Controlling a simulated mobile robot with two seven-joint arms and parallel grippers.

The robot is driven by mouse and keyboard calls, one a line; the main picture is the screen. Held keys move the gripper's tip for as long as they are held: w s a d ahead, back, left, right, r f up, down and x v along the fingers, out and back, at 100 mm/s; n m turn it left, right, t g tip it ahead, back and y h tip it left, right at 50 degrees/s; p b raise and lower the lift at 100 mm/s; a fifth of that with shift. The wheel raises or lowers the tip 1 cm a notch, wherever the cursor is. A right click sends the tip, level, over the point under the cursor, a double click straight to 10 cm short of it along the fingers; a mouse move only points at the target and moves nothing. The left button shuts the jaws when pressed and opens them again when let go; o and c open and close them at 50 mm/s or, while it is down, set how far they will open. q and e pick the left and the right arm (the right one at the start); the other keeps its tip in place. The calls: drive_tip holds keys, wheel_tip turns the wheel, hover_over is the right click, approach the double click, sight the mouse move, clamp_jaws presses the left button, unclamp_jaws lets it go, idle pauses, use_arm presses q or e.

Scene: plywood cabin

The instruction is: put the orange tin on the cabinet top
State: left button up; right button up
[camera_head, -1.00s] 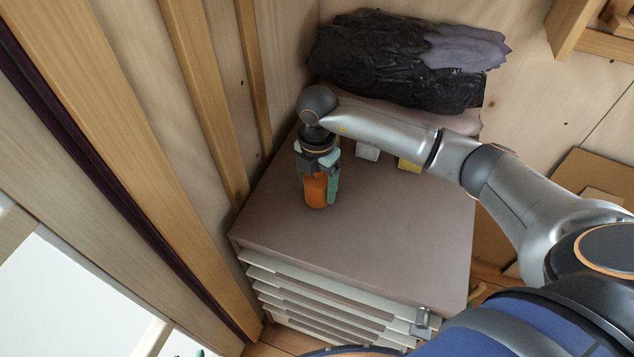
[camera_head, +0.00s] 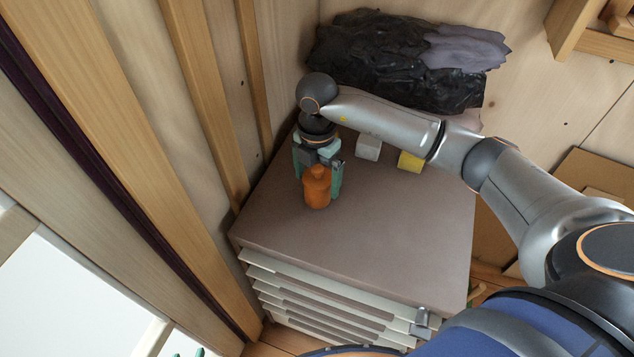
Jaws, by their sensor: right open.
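The orange tin (camera_head: 317,190) stands upright on the brown cabinet top (camera_head: 385,240), towards its left side. My right gripper (camera_head: 318,184) is over the tin, its green fingers spread on either side of it. The jaws are open, and the tin's rounded top shows between the fingers. Whether a finger still touches the tin I cannot tell. My left gripper is not in view.
A white block (camera_head: 368,147) and a yellow piece (camera_head: 410,162) sit at the back of the cabinet top. Wooden wall posts (camera_head: 205,95) rise close on the left. The front and right of the top are clear.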

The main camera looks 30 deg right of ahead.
wheel_tip(320, 180, up, 10)
drive_tip(key=shift+f, duration=0.1)
idle(0.4)
